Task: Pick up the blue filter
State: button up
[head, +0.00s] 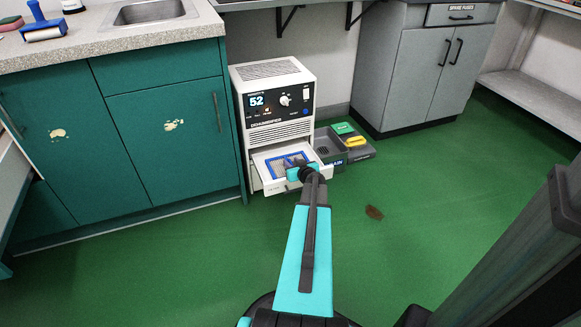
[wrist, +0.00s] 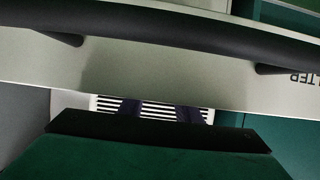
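The blue filter (head: 276,170) is a blue frame with a pale grid. It lies in the pulled-out white drawer (head: 272,188) low on a white machine (head: 275,100). In the head view my gripper (head: 298,163) is at the drawer, over the filter's right part, and covers some of it. In the wrist view the drawer's front panel (wrist: 180,75), with a dark bar handle (wrist: 160,25), crosses the picture. Two dark purplish uprights (wrist: 158,111) stand apart behind its edge. Their ends are hidden, so I cannot tell whether my gripper holds anything.
A grey bin (head: 332,152) with green and yellow items stands right of the machine. Teal cabinets (head: 165,130) flank it on the left, and a grey cabinet (head: 425,75) is farther right. A brown patch (head: 374,212) marks the otherwise clear green floor (head: 430,200).

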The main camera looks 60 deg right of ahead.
grip_shut()
jog(key=shift+r, duration=0.1)
notch_tip(320, 180, up, 10)
jog(key=p, duration=0.3)
dwell(0.4)
dwell(0.5)
